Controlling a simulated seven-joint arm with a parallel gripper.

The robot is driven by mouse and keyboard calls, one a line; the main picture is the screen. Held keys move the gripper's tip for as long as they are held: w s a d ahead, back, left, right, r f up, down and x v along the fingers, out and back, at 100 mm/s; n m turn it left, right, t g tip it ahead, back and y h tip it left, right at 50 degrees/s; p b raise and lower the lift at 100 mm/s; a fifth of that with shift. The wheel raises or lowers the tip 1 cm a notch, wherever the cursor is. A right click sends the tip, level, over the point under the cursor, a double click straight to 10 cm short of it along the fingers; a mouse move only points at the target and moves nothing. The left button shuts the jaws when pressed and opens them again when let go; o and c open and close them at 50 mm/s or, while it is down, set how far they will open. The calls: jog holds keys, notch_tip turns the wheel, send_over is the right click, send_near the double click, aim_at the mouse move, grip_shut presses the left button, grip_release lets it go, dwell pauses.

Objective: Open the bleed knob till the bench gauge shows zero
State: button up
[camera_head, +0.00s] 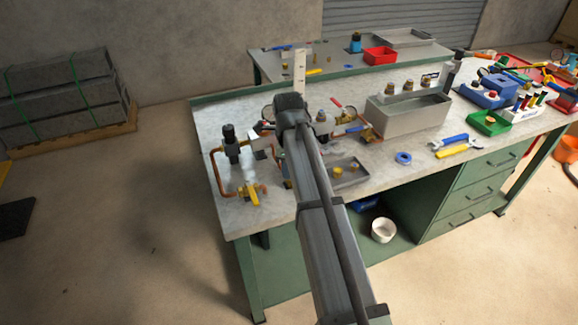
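My arm reaches up from the bottom over the bench, and my gripper (267,132) is above the pipework behind the tray, beside a dark wrist. Its fingers are small and partly hidden, so I cannot tell whether they are open or shut, or touching anything. A round dial, probably the bench gauge (267,113), shows partly just left of my wrist; its reading is too small to make out. I cannot identify the bleed knob with certainty. A yellow-handled fitting (250,193) sits on the copper pipe at the bench's front left. A black upright fitting (230,143) stands behind it.
The green-framed bench (222,215) carries a red-handled valve (337,102), a small tray (352,175), a grey bin (408,119) and blue tape (403,158). Wrenches (457,145) and tool holders crowd its right side. A second bench (345,62) stands behind.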

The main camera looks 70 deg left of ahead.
dwell(0.4)
jog(key=o, duration=1.1)
jog(key=shift+c, duration=0.2)
jog(key=shift+r, duration=0.1)
notch_tip(320, 180, up, 14)
jog(key=shift+s+d+f, duration=0.15)
jog(key=shift+d+f, duration=0.05)
jog(key=shift+d, duration=0.05)
